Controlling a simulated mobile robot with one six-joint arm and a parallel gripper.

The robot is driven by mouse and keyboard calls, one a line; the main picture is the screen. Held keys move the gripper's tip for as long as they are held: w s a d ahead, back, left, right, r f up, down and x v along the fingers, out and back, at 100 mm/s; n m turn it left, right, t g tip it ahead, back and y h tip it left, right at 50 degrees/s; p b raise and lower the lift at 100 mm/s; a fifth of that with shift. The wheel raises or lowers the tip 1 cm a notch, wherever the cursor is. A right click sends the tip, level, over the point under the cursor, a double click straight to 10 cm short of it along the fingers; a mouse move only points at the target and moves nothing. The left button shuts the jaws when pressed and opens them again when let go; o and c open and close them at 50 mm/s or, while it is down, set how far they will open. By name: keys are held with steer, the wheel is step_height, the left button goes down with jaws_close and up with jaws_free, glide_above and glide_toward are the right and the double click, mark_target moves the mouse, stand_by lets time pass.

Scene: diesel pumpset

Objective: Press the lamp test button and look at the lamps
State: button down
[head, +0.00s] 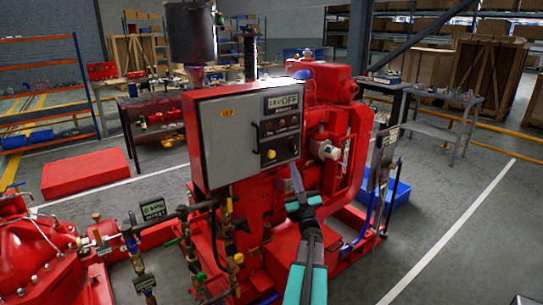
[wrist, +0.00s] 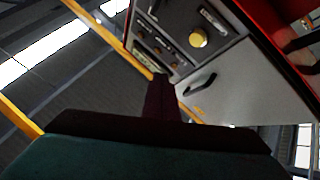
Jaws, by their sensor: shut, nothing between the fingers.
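The grey control box (head: 225,135) stands on the red pumpset, with a dark panel on its front. The panel carries a display reading OFF (head: 284,102), a row of small round lamps or buttons (head: 281,123) and a yellow knob (head: 271,154). The lamp test button cannot be told apart by its label. In the wrist view the panel shows tilted, with the yellow knob (wrist: 198,38) and small round items (wrist: 160,50). My gripper (head: 297,172) is shut and empty, in front of the box's lower right; its dark fingers (wrist: 160,85) show apart from the knob.
Red engine parts (head: 335,120) stand right of the box. Pipes and valves (head: 225,225) rise below it, beside a small gauge display (head: 153,209). A blue crate (head: 396,195) lies on the floor behind. A grey table (head: 445,115) stands at the right. Open floor lies at front right.

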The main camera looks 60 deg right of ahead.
mark_target(272, 154)
steer(key=shift+w, duration=0.15)
steer(key=w+d+p, duration=0.1)
steer(key=w+d, duration=0.1)
steer(key=w, duration=0.6)
steer(key=shift+d+p, duration=0.35)
steer(key=shift+d, duration=0.05)
stand_by(0.3)
steer(key=shift+w+d+f+b, duration=0.15)
steer(key=shift+w+b, duration=0.25)
steer(key=shift+b, duration=0.2)
stand_by(1.6)
